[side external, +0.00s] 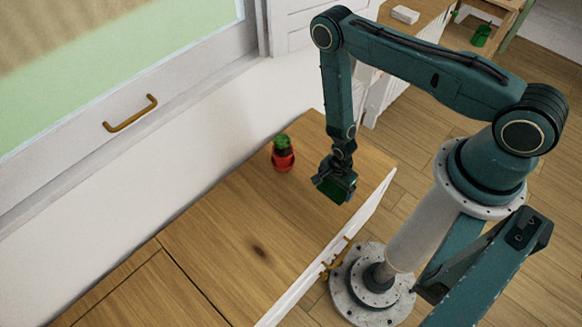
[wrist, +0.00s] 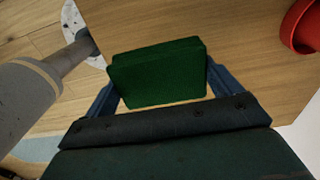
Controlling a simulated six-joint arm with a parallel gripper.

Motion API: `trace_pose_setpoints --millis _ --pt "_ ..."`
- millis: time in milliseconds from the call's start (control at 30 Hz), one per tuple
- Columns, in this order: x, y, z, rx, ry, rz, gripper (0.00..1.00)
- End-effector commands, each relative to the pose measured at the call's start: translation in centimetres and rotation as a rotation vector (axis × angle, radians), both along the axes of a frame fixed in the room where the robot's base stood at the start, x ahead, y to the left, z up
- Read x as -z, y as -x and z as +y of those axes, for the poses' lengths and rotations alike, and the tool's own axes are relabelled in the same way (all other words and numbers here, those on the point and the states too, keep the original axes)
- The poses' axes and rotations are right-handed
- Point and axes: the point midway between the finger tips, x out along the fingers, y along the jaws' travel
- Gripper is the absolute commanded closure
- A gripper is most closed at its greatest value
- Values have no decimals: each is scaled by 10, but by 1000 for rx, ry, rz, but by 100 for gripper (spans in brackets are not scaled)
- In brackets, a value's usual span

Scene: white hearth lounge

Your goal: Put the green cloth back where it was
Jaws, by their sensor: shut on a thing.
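The green cloth (side external: 336,189) is a dark green folded block held between the fingers of my gripper (side external: 334,180). In the wrist view the cloth (wrist: 158,75) fills the space between the two blue fingers of my gripper (wrist: 157,88). My gripper is shut on it, above the right part of the wooden top (side external: 240,225). I cannot tell for sure whether the cloth touches the wood.
A red pot with a green plant (side external: 283,157) stands left of my gripper; its red side (wrist: 302,27) shows in the wrist view. A white panel with a brass handle (side external: 338,256) edges the wooden top. The wood toward the front left is clear.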

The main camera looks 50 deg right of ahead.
Motion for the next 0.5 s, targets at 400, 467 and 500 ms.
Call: trace_pose_setpoints --millis 400,467,500 --pt "11 0 0 0 0 1 31" --pt "16 1 0 0 0 2 31" --pt "20 1 0 0 0 2 31"
